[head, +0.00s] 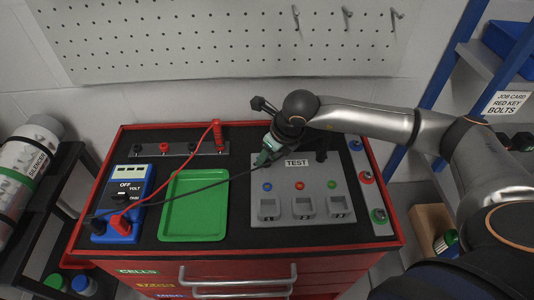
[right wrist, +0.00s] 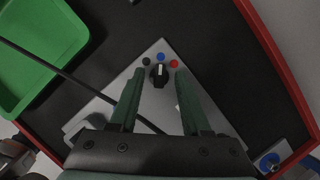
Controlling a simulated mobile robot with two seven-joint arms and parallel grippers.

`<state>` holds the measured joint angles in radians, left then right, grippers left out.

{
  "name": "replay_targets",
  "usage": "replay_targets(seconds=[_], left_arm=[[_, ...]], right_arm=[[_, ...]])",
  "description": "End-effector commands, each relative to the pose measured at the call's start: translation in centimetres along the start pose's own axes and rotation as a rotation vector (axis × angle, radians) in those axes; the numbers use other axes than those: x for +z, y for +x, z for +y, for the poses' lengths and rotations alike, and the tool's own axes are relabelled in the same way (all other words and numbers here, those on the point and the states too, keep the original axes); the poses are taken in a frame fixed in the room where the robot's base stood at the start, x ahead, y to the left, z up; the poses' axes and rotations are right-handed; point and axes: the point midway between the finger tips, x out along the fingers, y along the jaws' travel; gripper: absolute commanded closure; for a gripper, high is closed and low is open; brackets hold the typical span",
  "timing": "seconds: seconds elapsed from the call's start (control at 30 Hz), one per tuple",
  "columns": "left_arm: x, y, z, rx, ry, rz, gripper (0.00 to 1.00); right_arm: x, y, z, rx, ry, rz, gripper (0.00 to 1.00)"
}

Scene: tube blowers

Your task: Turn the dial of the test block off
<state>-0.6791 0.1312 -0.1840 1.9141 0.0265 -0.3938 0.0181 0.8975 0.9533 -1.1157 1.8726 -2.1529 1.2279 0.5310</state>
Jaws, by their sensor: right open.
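The grey test block (head: 318,213) with its TEST label stands on the right half of the black bench top. In the right wrist view its grey plate (right wrist: 106,101) carries a black dial (right wrist: 160,76) with a pale pointer mark, pointing roughly at the middle, blue dot of black, blue and red dots. My right gripper (head: 264,158) is over the block's upper left and hides the dial in the head view. In the right wrist view its open green fingers (right wrist: 159,72) appear on either side of the dial, with gaps; contact cannot be told. My left gripper is not in view.
A green tray (head: 194,207) and a blue meter (head: 122,205) lie left of the block. A black lead crosses the tray towards the block. A terminal strip (head: 178,148) is behind the tray, and another strip (head: 368,185) is right of the block.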

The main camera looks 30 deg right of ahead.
Motion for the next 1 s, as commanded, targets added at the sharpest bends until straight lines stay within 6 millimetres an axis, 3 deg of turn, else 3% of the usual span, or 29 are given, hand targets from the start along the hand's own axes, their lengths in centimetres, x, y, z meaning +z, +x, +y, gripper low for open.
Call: replay_targets(seconds=[0.37,0.8,1.0], left_arm=[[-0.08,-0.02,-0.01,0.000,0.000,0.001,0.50],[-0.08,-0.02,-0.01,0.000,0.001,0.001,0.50],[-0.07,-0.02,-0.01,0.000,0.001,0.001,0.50]], right_arm=[[-0.01,0.72,-0.02,-0.001,-0.001,-0.001,0.53],[0.00,0.67,-0.02,0.000,0.000,-0.001,1.00],[0.01,0.66,-0.04,-0.001,0.000,-0.001,1.00]])
